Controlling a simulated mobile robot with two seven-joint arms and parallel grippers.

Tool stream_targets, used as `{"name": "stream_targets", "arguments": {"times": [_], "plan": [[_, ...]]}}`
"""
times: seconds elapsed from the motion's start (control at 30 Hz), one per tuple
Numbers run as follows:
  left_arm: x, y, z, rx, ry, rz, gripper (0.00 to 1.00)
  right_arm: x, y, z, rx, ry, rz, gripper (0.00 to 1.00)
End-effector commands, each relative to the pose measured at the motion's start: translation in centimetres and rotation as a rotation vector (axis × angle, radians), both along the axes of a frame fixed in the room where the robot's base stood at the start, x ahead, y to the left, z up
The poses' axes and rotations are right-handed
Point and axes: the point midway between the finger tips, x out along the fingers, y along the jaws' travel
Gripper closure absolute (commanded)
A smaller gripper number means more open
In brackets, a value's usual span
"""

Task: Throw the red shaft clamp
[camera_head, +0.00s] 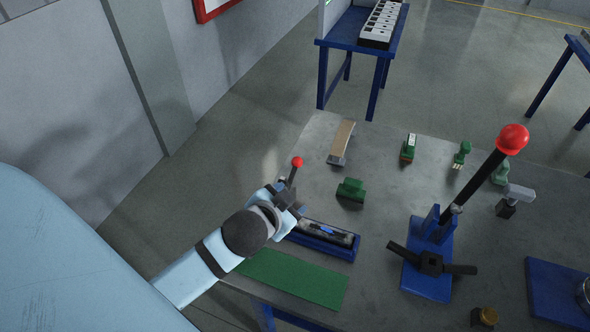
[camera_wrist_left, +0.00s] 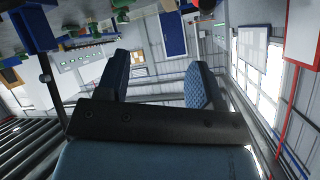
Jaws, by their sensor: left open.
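A small lever with a red ball knob (camera_head: 297,162) stands at the table's left edge, beside a blue cradle (camera_head: 323,250) holding a grey cylindrical part. I take it for the red shaft clamp; its base is hidden behind my gripper. My left gripper (camera_head: 290,197) is just below the knob in the head view, near the lever's lower part. In the left wrist view its two blue-padded fingers (camera_wrist_left: 160,78) stand apart with nothing between them. A dark upright rod (camera_wrist_left: 47,75) shows left of the fingers there. My right gripper is in neither view.
A larger red-knobbed lever (camera_head: 512,138) rises from a blue press (camera_head: 428,268) on the right. A green mat (camera_head: 293,278) lies at the front. Green blocks (camera_head: 350,190) and a tan-topped piece (camera_head: 341,142) stand on the grey table (camera_head: 385,215). A blue table (camera_head: 345,30) stands behind.

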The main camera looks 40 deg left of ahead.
Motion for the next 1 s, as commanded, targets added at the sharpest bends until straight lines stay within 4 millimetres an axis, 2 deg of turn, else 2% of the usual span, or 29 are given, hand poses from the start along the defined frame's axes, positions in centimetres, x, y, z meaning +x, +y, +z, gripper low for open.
{"name": "stream_targets", "arguments": {"times": [0.03, 0.17, 0.27, 0.4, 0.53, 0.63, 0.7, 0.77, 0.87, 0.97, 1.0], "plan": [[1.4, -0.1, 1.1, 0.027, -0.071, -0.022, 0.39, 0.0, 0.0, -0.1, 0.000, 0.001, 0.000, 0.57], [4.7, -1.0, 4.2, 0.104, -0.278, -0.102, 0.39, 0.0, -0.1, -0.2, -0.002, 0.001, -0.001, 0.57], [7.3, -2.5, 7.3, 0.184, -0.472, -0.209, 0.39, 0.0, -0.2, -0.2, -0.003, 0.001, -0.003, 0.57], [10.3, -6.2, 11.9, 0.345, -0.785, -0.473, 0.39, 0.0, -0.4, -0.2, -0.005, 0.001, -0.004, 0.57], [11.2, -10.1, 13.8, 0.519, -0.999, -0.806, 0.39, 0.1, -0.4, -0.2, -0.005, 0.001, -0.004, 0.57], [11.4, -12.0, 13.0, 0.668, -1.073, -1.100, 0.39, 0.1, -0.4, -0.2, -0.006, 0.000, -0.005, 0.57], [11.6, -12.2, 11.5, 0.776, -1.068, -1.316, 0.39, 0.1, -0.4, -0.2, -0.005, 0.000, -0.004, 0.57], [11.9, -11.7, 9.8, 0.870, -1.023, -1.503, 0.39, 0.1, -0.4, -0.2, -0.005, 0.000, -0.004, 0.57], [12.9, -8.7, 6.7, 1.019, -0.854, -1.801, 0.39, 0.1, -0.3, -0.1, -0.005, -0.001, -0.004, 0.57], [14.2, -3.6, 4.3, 1.145, -0.581, -2.046, 0.39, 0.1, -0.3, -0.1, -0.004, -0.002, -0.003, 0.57], [14.7, -1.2, 3.7, 1.183, -0.456, -2.122, 0.39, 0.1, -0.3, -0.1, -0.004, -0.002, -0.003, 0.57]]}}
